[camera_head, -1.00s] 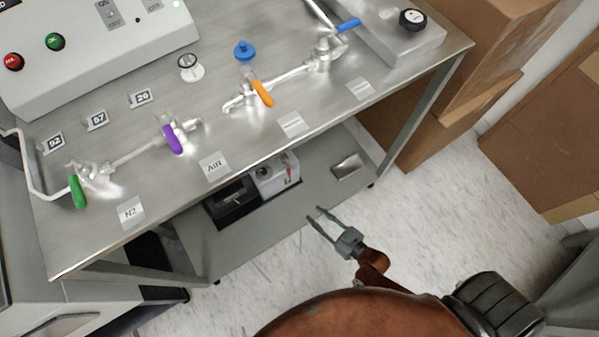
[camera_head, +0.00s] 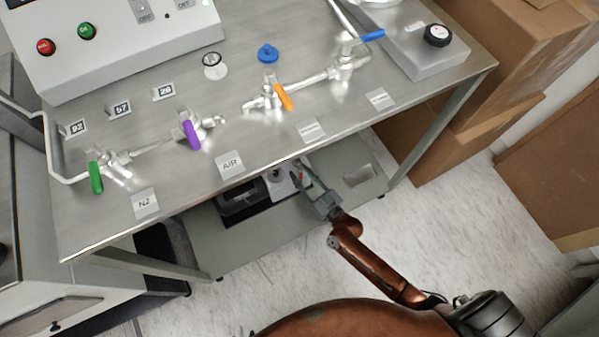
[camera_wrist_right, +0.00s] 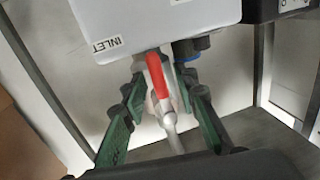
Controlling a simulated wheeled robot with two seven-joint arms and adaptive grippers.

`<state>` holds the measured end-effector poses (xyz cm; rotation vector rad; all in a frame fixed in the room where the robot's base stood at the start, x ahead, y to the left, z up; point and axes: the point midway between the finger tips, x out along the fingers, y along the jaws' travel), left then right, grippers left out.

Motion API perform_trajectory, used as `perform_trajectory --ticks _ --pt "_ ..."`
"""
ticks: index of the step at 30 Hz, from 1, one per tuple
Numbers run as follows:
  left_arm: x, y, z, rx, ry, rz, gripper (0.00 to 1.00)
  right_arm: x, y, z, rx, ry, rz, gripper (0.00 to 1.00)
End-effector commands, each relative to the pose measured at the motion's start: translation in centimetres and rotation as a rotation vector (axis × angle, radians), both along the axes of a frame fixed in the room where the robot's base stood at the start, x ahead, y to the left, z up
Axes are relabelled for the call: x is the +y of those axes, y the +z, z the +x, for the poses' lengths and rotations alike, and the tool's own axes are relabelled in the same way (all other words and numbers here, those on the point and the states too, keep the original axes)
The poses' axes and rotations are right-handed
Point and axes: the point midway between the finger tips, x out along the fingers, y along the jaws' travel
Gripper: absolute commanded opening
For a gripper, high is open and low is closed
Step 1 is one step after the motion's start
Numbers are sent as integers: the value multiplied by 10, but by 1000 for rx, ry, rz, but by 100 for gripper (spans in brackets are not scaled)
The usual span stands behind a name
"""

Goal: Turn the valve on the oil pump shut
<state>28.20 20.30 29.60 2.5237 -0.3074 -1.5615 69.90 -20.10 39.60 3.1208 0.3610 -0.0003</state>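The oil pump (camera_head: 274,187) is a white box on the lower shelf under the table, partly hidden by the tabletop and my right gripper. In the right wrist view the pump's white body (camera_wrist_right: 150,20) carries an INLET label. The valve's red handle (camera_wrist_right: 157,75) sits below the body, along a metallic pipe (camera_wrist_right: 171,125). My right gripper (camera_head: 306,183) is at the pump. In the wrist view its green-padded fingers (camera_wrist_right: 163,88) are spread apart, with the handle and pipe between them. I cannot tell whether they touch. My left gripper is out of view.
The metal tabletop (camera_head: 345,135) overhangs the shelf (camera_head: 240,248). On top are an orange valve lever (camera_head: 284,97), a purple one (camera_head: 191,135) and a green one (camera_head: 96,177). A table leg (camera_head: 425,130) and cardboard boxes (camera_head: 470,125) stand to the right. Floor in front is clear.

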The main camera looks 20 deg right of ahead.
Motion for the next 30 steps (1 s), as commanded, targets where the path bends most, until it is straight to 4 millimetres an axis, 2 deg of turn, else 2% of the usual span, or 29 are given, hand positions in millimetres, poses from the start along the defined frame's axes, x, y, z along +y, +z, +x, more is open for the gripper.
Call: perform_trajectory --ticks 8,19,30 --pt "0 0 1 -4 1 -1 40 0 1 1 0 0 0 26" --pt "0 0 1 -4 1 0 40 0 0 1 0 0 0 1" --pt "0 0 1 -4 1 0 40 0 0 1 1 0 0 0"
